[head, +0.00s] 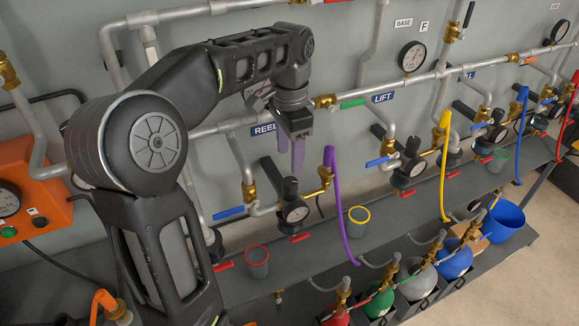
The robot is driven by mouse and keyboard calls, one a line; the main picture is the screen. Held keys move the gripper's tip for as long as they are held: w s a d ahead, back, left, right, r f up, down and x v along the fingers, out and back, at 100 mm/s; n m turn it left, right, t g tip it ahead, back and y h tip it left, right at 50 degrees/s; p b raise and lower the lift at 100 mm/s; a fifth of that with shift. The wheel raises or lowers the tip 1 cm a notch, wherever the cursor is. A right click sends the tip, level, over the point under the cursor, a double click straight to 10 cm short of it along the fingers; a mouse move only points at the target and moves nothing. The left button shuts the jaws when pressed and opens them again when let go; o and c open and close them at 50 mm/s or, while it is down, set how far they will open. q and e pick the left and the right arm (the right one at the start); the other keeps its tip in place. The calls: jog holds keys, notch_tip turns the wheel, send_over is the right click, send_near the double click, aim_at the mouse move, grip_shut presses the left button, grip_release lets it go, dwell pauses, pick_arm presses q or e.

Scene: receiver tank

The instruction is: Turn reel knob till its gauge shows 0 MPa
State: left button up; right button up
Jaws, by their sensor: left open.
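A blue REEL label (263,130) is on the wall, partly hidden by my left gripper. Below it stands the reel regulator, with a black upright knob (290,188) and a small round white-faced gauge (295,212) on its front. The gauge's needle is too small to read. My left gripper (291,160) points down just above the knob, with its two fingers apart and nothing between them. It appears to be apart from the knob. My right gripper is not in view.
A purple hose (338,205) hangs right of the regulator, and a blue-handled valve (230,212) is at its left. Red-rimmed (257,260) and yellow-rimmed (358,220) cups stand on the grey shelf. The LIFT regulator (411,162) is further right. Pipes run along the wall.

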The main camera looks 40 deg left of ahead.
aim_at(290, 181)
pick_arm(q)
jog(key=shift+s+d+r, duration=0.15)
jog(key=shift+s+d, duration=0.1)
jog(key=shift+w+a+f, duration=0.1)
jog(key=shift+f, duration=0.15)
notch_tip(290, 181, down, 8)
jog(key=shift+r, duration=0.25)
jog(key=shift+c, duration=0.3)
grip_shut()
